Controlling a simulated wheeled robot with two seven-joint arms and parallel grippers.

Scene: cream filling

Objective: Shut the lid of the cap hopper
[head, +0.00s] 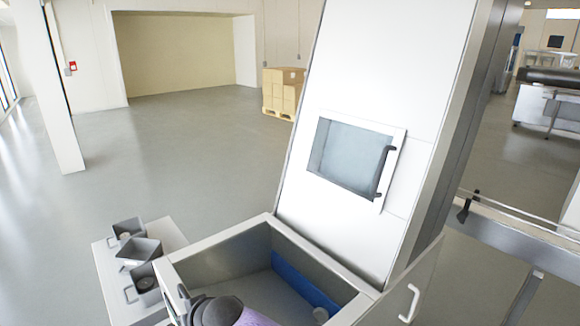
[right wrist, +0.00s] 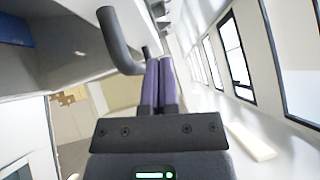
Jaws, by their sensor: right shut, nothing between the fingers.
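The cap hopper (head: 215,240) is a white-rimmed grey bin at the bottom of the head view. Its top is open, and its inside shows a grey floor and a blue strip. A tall white panel (head: 370,70) rises from behind it, with a glazed window (head: 350,158) and a dark handle (head: 385,170). I cannot tell which part is the lid. In the right wrist view my right gripper (right wrist: 162,62) has its purple fingers together and empty. A dark bent handle (right wrist: 122,42) is just left of the fingertips; whether they touch is unclear. My left gripper is not seen.
A low stand (head: 180,240) with several small grey bins (head: 140,250) is left of the hopper. A white handle (head: 410,300) sticks out on the hopper's right side. A rail (head: 510,225) runs at the right. Boxes (head: 283,88) stand far back; the left floor is clear.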

